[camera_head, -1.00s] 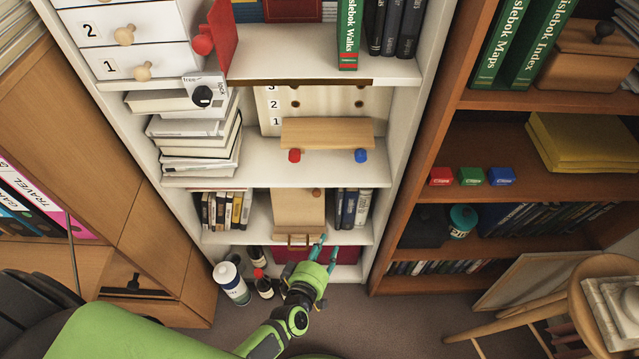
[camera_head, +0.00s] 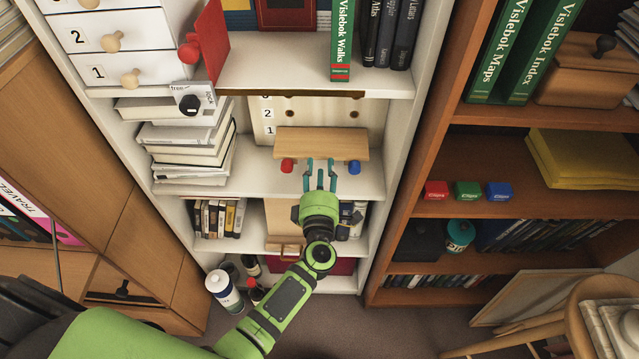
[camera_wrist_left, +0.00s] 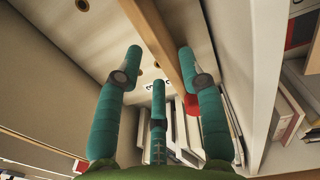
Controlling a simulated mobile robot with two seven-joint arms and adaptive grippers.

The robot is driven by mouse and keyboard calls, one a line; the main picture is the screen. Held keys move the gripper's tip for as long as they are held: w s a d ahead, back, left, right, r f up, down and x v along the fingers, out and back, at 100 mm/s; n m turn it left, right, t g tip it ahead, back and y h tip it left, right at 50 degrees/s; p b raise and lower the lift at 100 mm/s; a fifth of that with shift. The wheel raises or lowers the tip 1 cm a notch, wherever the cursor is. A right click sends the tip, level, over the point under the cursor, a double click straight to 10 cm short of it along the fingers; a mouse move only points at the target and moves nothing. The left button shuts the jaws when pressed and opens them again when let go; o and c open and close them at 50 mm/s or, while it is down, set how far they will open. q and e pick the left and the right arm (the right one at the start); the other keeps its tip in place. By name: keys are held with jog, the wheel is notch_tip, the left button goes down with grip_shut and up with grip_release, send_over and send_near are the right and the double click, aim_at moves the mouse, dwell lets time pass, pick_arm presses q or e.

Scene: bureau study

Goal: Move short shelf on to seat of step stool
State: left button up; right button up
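The short shelf (camera_head: 320,143) is a light wooden board in the white bookcase, against a pegboard with holes and numbers. A red knob (camera_head: 287,166) and a blue knob (camera_head: 353,167) are at its front edge. My left gripper (camera_head: 320,165) is just in front of the board, between the knobs, with its teal fingers spread and empty. In the left wrist view the board (camera_wrist_left: 160,38) runs past the fingertips, and I cannot tell whether they touch it. A wooden stool (camera_head: 577,325) stands at the lower right, cut off by the picture edge, with books on it. My right gripper is not in view.
Stacked books (camera_head: 190,150) stand left of the board. The white upper shelf (camera_head: 290,60) is above the gripper. A brown bookcase (camera_head: 440,120) stands at right. Bottles (camera_head: 225,290) are on the floor. A framed panel (camera_head: 525,297) leans near the stool.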

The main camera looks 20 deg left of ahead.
aim_at(321, 159)
pick_arm(q)
jog(key=shift+x, duration=1.05)
jog(key=shift+w+a+r+b, duration=0.1)
jog(key=shift+w+r+b, duration=0.1)
jog(key=shift+r+b, duration=0.15)
jog(key=shift+w+a+f, duration=0.1)
jog(key=shift+w+f, duration=0.1)
jog(key=shift+w, duration=0.3)
jog(key=shift+w+a+f, duration=0.1)
jog(key=shift+w+f, duration=0.05)
jog(key=shift+w, duration=0.4)
jog(key=shift+w+a+f, duration=0.1)
jog(key=shift+w, duration=0.25)
jog(key=c, duration=0.7)
grip_shut()
